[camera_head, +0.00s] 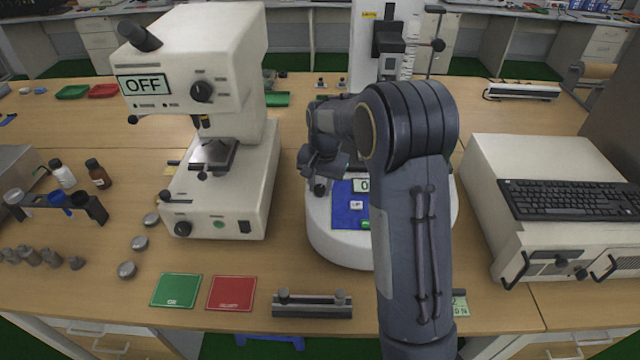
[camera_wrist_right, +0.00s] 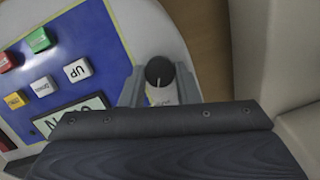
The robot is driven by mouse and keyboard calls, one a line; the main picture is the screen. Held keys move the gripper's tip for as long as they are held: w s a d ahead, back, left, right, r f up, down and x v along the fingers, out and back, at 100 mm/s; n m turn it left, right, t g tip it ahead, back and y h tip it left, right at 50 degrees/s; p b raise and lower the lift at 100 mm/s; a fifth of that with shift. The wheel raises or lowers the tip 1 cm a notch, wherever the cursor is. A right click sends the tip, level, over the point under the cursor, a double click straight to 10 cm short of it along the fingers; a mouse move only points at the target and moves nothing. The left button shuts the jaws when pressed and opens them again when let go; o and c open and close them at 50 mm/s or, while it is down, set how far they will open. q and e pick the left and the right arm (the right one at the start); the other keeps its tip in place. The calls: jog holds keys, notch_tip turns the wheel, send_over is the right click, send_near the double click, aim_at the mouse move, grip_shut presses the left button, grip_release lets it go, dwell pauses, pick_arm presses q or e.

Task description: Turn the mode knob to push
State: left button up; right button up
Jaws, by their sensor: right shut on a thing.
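The mode knob (camera_wrist_right: 159,71) is a small dark round knob with a pale pointer line, on the white base of the test stand beside its blue panel (camera_wrist_right: 75,60). In the right wrist view, my right gripper (camera_wrist_right: 160,84) has one finger on each side of the knob and is shut on it. A label below the knob is partly visible but too small to read. In the head view, my right gripper (camera_head: 322,172) is over the left part of the stand's round white base (camera_head: 335,248), and my arm hides part of the panel. My left gripper is out of view.
The panel carries a green button (camera_wrist_right: 38,40), a red button (camera_wrist_right: 5,62), an UP button (camera_wrist_right: 77,70) and a display (camera_wrist_right: 75,116). A white tester marked OFF (camera_head: 190,75) stands left. A white cabinet with a keyboard (camera_head: 575,200) stands right.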

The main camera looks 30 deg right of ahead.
aim_at(323, 190)
jog(key=shift+m, duration=0.4)
jog(key=o, duration=1)
jog(key=shift+c, duration=0.2)
jog(key=r, duration=0.7)
jog(key=shift+s+d+r, duration=0.15)
jog(key=shift+s+r, duration=0.1)
jog(key=shift+s, duration=0.1)
jog(key=shift+r, duration=0.2)
jog(key=shift+s, duration=0.1)
